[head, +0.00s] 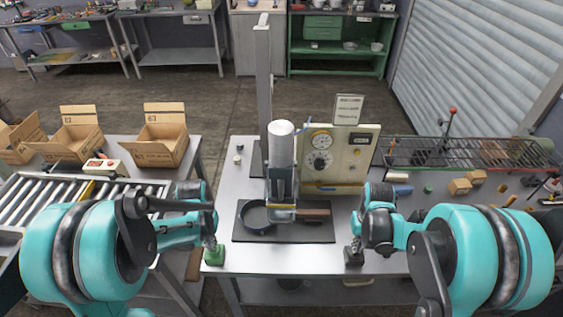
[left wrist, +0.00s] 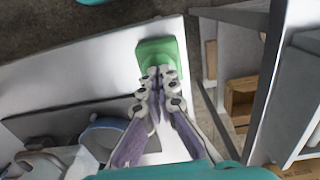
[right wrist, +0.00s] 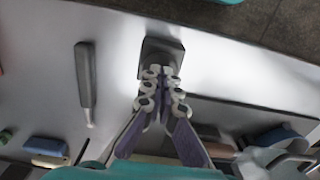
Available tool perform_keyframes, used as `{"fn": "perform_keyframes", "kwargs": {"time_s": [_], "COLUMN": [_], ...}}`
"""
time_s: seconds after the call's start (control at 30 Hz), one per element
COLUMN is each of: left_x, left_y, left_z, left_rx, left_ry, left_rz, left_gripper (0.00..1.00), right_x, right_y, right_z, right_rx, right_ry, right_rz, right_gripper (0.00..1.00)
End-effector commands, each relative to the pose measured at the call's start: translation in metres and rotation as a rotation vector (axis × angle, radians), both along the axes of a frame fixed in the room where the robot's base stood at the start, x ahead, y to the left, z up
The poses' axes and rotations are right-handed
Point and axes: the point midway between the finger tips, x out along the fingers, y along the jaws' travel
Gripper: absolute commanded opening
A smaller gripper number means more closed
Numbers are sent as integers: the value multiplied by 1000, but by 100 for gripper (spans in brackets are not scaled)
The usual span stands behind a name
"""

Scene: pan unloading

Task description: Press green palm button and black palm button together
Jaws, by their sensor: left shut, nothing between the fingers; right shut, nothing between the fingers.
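The green palm button (head: 214,256) stands at the front left corner of the middle table. The black palm button (head: 353,256) stands at the table's front edge, further right. My left gripper (head: 211,244) is shut and empty, with its fingertips at the green button. In the left wrist view the tips (left wrist: 158,72) overlap the green button (left wrist: 155,50). My right gripper (head: 355,243) is shut and empty at the black button. In the right wrist view its tips (right wrist: 160,72) overlap the black button (right wrist: 160,52). Whether either button is pressed in cannot be told.
A press (head: 282,175) stands over a dark mat (head: 325,238) with a pan (head: 258,228) between the two buttons. A control panel (head: 350,157) is behind it. A roller conveyor (head: 50,190) and open boxes (head: 163,150) are at left. A wire rack (head: 480,155) is at right.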

Motion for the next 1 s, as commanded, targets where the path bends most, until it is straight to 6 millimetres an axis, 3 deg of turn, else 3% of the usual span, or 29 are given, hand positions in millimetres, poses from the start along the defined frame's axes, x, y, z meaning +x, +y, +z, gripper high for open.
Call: {"fn": "perform_keyframes", "kwargs": {"time_s": [0.43, 1.0], "left_x": [0, 0], "left_y": [0, 0], "left_z": [3, 50], "left_rx": [0, 0], "left_ry": [0, 0], "left_rz": [0, 0], "left_gripper": [0, 0], "right_x": [0, 0], "right_y": [0, 0], "right_z": [3, 50], "right_rx": [0, 0], "right_ry": [0, 0], "right_rz": [0, 0], "right_gripper": [0, 0]}}
